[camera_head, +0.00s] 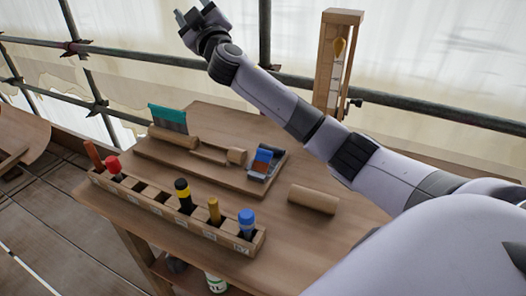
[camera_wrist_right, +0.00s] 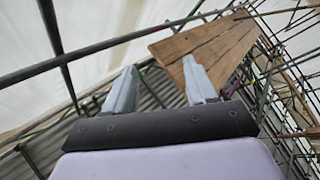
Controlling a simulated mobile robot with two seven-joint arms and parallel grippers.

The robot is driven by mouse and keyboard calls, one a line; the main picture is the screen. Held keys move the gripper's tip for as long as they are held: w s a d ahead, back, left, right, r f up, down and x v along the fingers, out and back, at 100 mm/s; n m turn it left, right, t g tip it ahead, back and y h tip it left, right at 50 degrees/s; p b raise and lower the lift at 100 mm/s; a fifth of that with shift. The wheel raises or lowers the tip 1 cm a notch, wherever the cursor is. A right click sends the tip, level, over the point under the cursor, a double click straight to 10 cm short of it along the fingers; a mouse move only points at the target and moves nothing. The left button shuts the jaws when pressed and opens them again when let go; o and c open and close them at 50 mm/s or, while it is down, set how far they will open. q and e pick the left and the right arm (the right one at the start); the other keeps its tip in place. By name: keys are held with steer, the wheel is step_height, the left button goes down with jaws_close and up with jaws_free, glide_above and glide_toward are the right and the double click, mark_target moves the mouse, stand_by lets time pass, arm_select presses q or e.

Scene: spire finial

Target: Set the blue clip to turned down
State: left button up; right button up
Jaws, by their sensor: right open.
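The blue clip (camera_head: 263,156) sits at the right end of a wooden board (camera_head: 220,177) on the workbench. It shows as a small blue block above a red-brown piece, beside a dark grey part; whether it is turned up or down I cannot tell. My right gripper (camera_head: 192,14) is raised at the top of the head view, far from the clip and empty. In the right wrist view its two fingers (camera_wrist_right: 160,88) are spread apart with nothing between them. My left gripper is not in view.
A wooden rack (camera_head: 160,205) with several coloured-handled tools stands along the bench's near edge. A teal-backed comb-like tool (camera_head: 168,117) stands behind the board. A loose wooden cylinder (camera_head: 313,199) lies right of the board. A tall wooden frame (camera_head: 330,65) and scaffold rails (camera_head: 150,58) stand behind.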

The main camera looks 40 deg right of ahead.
steer(key=s+a+n+g+y+b, duration=0.2)
steer(key=a+n+g+y, duration=0.2)
steer(key=a+n+y, duration=1.3)
steer(key=n+g+h+b, duration=0.4)
steer(key=n+g+h, duration=1.2)
steer(key=n+g, duration=0.2)
glide_above(263, 153)
steer(key=f, duration=1.7)
steer(key=a+f, duration=0.1)
steer(key=f, duration=0.8)
steer(key=shift+s+f, duration=0.2)
steer(key=shift+s, duration=0.1)
steer(key=shift+w+d+f, duration=0.1)
steer(key=shift+d+f, duration=0.05)
steer(key=shift+f, duration=1)
steer(key=shift+w+d+f, duration=0.1)
steer(key=shift+d+f, duration=0.1)
steer(key=shift+f, duration=0.95)
steer(key=shift+d+f, duration=0.15)
steer(key=shift+f, duration=1)
